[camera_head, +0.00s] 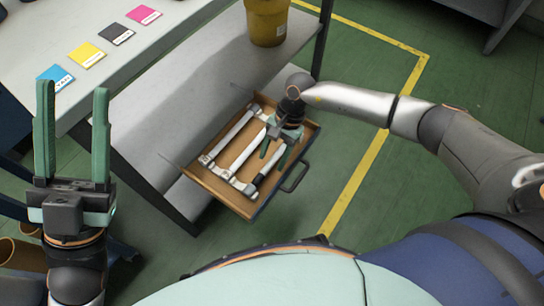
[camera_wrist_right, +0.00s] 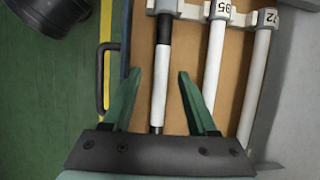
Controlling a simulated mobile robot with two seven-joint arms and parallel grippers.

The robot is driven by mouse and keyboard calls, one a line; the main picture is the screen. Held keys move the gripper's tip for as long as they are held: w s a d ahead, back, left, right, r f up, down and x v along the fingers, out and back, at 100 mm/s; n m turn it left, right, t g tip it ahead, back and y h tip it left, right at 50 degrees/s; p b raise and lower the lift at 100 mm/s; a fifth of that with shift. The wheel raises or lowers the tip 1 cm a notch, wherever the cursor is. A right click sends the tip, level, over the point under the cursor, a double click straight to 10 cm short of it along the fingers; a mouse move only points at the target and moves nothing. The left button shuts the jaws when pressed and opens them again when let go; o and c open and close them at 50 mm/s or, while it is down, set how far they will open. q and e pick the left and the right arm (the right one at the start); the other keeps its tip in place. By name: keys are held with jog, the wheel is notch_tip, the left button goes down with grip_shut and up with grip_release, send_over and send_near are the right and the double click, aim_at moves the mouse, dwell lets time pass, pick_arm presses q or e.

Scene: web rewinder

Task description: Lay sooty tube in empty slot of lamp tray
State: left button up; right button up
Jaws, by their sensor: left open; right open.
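The lamp tray (camera_head: 237,202) is a pulled-out wooden drawer with white holders (camera_head: 243,186) across it. The sooty tube (camera_wrist_right: 159,82), white with a blackened stretch, lies lengthwise in the tray nearest the handle; it also shows in the head view (camera_head: 264,174). In the right wrist view its upper end meets the holder; its other end is near my palm. My right gripper (camera_wrist_right: 158,74) is open above it, one finger each side, with gaps visible; it also shows in the head view (camera_head: 272,152). My left gripper (camera_head: 73,105) is open and empty, away from the tray.
Two clean white tubes (camera_wrist_right: 215,60) (camera_wrist_right: 257,75) lie parallel beside the sooty one. The drawer handle (camera_head: 295,177) sticks out at the right. A grey shelf (camera_head: 160,110), a yellow bucket (camera_head: 266,25) and a table with coloured cards (camera_head: 88,54) stand nearby. Green floor lies right.

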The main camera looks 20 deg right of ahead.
jog(key=p+v, duration=0.1)
jog(key=v, duration=0.5)
jog(key=shift+w+r, duration=0.1)
pick_arm(q)
jog(key=w+f+n+y, duration=0.1)
jog(key=w+y, duration=0.1)
jog(key=w+f+n+y+p, duration=0.1)
jog(key=w+f+n+y, duration=0.1)
jog(key=y, duration=0.1)
jog(key=shift+a+f+n, duration=0.3)
jog(key=shift+a, duration=0.1)
pick_arm(e)
jog(key=v, duration=0.5)
jog(key=shift+d+r, duration=0.1)
pick_arm(q)
jog(key=shift+s, duration=0.15)
